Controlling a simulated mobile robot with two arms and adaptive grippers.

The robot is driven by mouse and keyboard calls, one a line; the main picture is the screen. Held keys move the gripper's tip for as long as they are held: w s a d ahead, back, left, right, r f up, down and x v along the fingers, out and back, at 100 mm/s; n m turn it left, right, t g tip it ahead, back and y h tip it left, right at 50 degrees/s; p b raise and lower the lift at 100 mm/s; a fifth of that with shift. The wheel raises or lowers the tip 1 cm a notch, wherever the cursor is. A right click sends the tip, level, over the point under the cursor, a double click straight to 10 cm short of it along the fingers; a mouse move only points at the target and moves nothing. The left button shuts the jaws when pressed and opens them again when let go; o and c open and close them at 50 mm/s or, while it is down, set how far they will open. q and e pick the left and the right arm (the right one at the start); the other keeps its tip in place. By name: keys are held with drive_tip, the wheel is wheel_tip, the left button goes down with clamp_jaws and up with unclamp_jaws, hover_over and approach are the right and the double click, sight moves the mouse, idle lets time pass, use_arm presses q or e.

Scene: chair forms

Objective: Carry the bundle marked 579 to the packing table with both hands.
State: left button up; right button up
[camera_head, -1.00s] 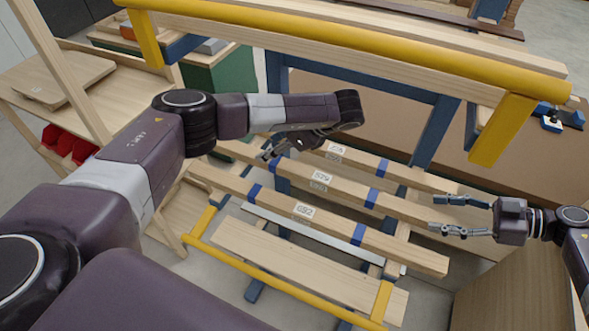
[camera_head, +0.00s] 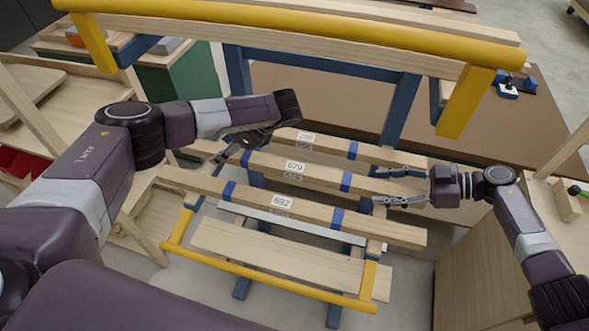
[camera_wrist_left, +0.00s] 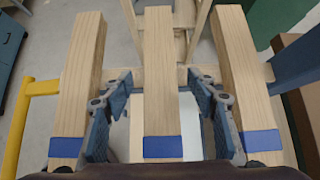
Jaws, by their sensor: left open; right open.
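Three long wooden bundles with blue bands lie side by side on a rack. The middle bundle (camera_head: 325,176) has a white label with small digits ending in 9; I cannot read it surely as 579. The near bundle (camera_head: 325,217) is labelled 692, and the far bundle (camera_head: 385,154) has a blurred label. My left gripper (camera_head: 226,154) is open at the middle bundle's left part. In the left wrist view its fingers (camera_wrist_left: 160,85) stand on either side of that bundle. My right gripper (camera_head: 376,187) is open, with its fingers about the middle bundle's right part.
A yellow-edged beam frame (camera_head: 300,27) crosses above the rack. A brown tabletop (camera_head: 330,105) lies behind; I cannot tell whether it is the packing table. A wooden cabinet (camera_head: 465,270) stands at right, shelving (camera_head: 70,95) at left. A yellow rail (camera_head: 265,278) runs in front.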

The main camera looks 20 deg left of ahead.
use_arm(q)
drive_tip(key=shift+x, duration=0.8)
use_arm(e)
drive_tip(key=shift+x, duration=0.8)
use_arm(q)
clamp_jaws()
use_arm(e)
clamp_jaws()
